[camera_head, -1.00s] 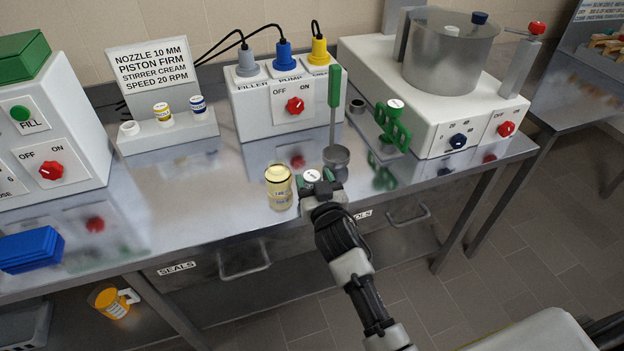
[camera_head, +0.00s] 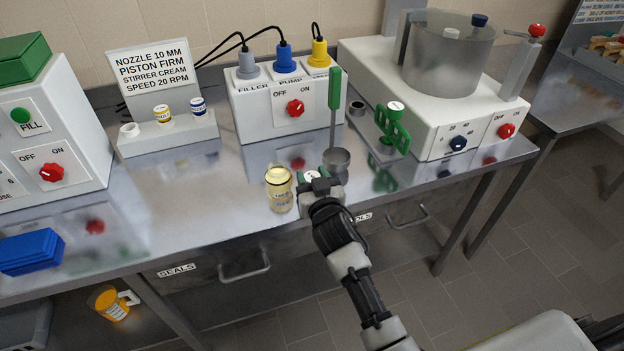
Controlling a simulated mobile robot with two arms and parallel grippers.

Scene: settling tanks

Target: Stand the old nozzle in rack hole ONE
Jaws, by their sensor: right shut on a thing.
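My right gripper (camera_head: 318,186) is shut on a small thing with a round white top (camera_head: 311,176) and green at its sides. The jaws hide most of it, and I cannot tell for sure whether it is the old nozzle. It is near the table's front, just right of a yellow-capped jar (camera_head: 279,188) and in front of a steel ladle (camera_head: 336,158) with a green handle. A white stepped block (camera_head: 168,141) at the back left carries a white ring, a yellow-topped piece and a blue-topped piece. No hole number is readable. My left gripper is not in view.
A switch box (camera_head: 288,114) with three plugs stands behind the ladle. A blue block (camera_head: 32,250) lies at front left. The steel table (camera_head: 205,195) is clear between block and jar.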

